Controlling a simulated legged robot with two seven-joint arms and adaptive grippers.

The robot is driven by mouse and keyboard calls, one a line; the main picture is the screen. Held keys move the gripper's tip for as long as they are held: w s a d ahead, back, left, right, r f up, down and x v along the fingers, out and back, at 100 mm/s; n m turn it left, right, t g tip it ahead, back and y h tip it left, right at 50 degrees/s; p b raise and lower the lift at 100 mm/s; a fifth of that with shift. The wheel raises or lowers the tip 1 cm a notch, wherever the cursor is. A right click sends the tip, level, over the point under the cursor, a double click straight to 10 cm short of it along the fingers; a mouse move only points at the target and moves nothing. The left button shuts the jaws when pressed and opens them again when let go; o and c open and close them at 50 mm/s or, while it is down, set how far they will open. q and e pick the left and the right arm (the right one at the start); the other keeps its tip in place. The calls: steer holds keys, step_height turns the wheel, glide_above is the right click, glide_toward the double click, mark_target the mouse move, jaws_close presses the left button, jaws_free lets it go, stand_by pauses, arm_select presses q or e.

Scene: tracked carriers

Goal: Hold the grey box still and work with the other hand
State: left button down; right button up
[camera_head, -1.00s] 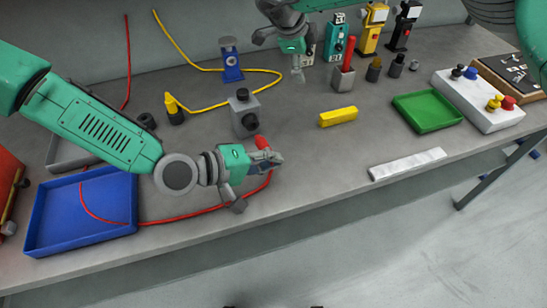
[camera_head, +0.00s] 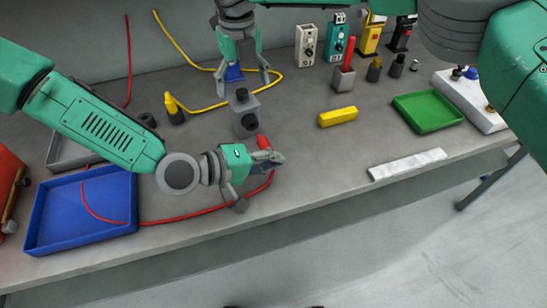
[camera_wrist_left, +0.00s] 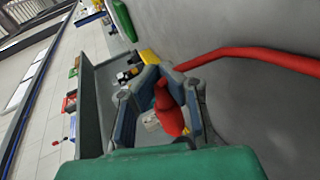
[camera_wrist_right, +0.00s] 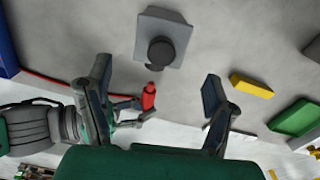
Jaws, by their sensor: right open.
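The grey box (camera_head: 246,112) with a dark round knob on its front stands upright on the bench, near the middle. It also shows in the right wrist view (camera_wrist_right: 165,40), beyond the fingers. My right gripper (camera_head: 246,84) is open and empty above and just behind the box, with its fingers spread; no contact shows. My left gripper (camera_head: 270,160) is in front of the box near the bench's front edge. Its fingers are closed around a red plug (camera_wrist_left: 168,112), which also shows in the head view (camera_head: 264,142). A red cable (camera_head: 190,215) trails from the plug leftward.
A blue tray (camera_head: 50,215) lies at the front left. A yellow plug (camera_head: 171,104) on a dark socket stands left of the box, with a yellow cable behind. A yellow block (camera_head: 338,116), a green tray (camera_head: 428,111) and a white strip (camera_head: 407,164) lie to the right.

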mark_target(245, 104)
steer(key=f, duration=0.6)
steer(key=shift+a+f, duration=0.25)
steer(key=shift+f, duration=0.1)
steer(key=shift+d+f, duration=0.2)
steer(key=shift+f, duration=0.8)
steer(key=shift+a, duration=0.1)
steer(key=c, duration=1.4)
steer(key=shift+o, duration=0.2)
